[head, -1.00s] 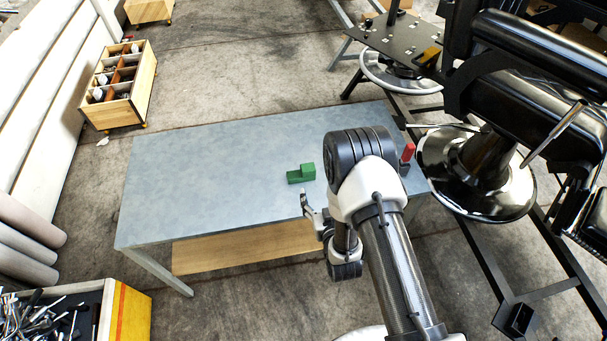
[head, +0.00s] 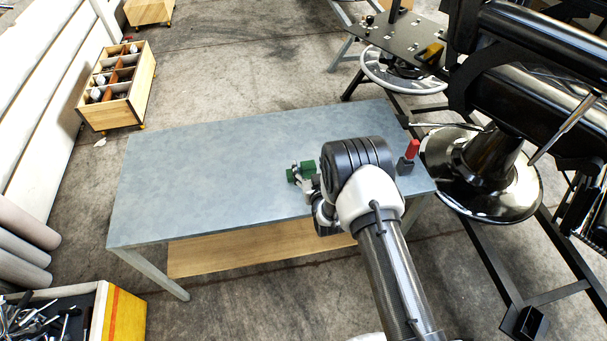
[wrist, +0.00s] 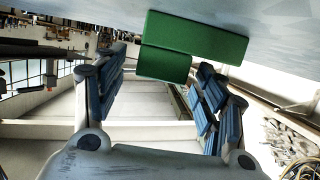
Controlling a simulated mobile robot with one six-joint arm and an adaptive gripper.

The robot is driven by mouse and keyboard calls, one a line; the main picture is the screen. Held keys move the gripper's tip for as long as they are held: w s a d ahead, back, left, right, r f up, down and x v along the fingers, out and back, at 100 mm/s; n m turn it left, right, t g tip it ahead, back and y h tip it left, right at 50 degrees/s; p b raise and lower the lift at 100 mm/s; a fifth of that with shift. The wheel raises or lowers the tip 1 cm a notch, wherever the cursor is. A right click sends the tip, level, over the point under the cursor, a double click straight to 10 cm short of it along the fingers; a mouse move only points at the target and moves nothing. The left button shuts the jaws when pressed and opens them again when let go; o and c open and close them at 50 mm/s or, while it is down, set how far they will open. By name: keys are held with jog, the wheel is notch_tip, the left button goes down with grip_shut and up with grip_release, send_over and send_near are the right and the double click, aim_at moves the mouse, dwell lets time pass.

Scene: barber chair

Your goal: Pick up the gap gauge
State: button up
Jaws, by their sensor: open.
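The gap gauge appears to be the green stepped block (head: 306,168) on the grey-blue table; my gripper (head: 300,181) partly hides it in the head view. In the wrist view the green block (wrist: 195,38) is at top centre, its lower step reaching toward the space between the fingers. My gripper (wrist: 160,88) is open and empty there, one finger on each side. The block lies just past the fingertips; I cannot tell whether they touch it.
The table (head: 200,180) is clear to the left. A red-topped item in a dark holder (head: 406,165) stands near its right end. A black and chrome chair (head: 487,165) is close on the right. A wooden divided box (head: 120,88) stands on the floor at upper left.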

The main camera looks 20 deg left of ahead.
jog(key=shift+w, duration=0.1)
jog(key=c, duration=1.2)
jog(key=shift+o, duration=0.2)
